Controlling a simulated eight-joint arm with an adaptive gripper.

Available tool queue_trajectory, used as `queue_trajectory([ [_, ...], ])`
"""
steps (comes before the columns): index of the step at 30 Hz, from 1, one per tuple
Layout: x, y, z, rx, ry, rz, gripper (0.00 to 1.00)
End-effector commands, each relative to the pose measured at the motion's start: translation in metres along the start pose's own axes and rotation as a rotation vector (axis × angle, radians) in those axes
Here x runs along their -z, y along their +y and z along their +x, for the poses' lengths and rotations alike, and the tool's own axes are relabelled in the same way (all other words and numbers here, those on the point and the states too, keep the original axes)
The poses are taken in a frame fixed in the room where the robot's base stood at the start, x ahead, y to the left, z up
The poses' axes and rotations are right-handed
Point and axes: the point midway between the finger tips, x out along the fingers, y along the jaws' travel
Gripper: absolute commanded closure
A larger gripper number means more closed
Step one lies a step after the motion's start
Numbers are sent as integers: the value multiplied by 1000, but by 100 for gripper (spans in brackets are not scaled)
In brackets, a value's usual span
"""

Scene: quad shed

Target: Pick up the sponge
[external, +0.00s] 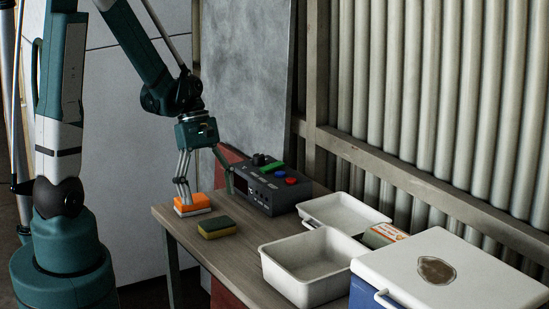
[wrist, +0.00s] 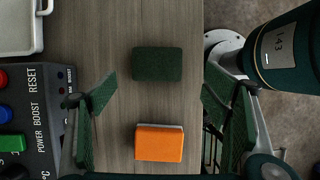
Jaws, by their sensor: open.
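The sponge (external: 217,228), with a dark green top and a yellow lower layer, lies flat on the wooden table. In the wrist view its dark green top (wrist: 157,64) shows above the middle. My gripper (external: 206,188) is open and empty, pointing down near the table's far left end. An orange block with a white lower layer (external: 192,205) lies beside the sponge, below my gripper. In the wrist view this orange block (wrist: 159,143) is at the bottom between the spread fingers (wrist: 158,115), and the sponge is farther up, beyond the fingertips.
A dark control box (external: 270,187) with coloured buttons stands close to my gripper. A white tray (external: 343,211), a deeper white bin (external: 289,287), a small box (external: 384,234) and a blue cooler with a white lid (external: 455,270) lie to the right. Bare table (external: 246,253) surrounds the sponge.

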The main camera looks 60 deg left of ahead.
Motion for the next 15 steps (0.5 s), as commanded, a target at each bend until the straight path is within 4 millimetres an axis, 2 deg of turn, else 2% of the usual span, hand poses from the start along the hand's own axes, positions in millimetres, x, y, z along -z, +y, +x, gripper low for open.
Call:
queue_trajectory([
  [10, 0, 0, 1, 0, -1, -1, 25],
  [15, 0, 1, 11, 0, 0, 1, 25],
])
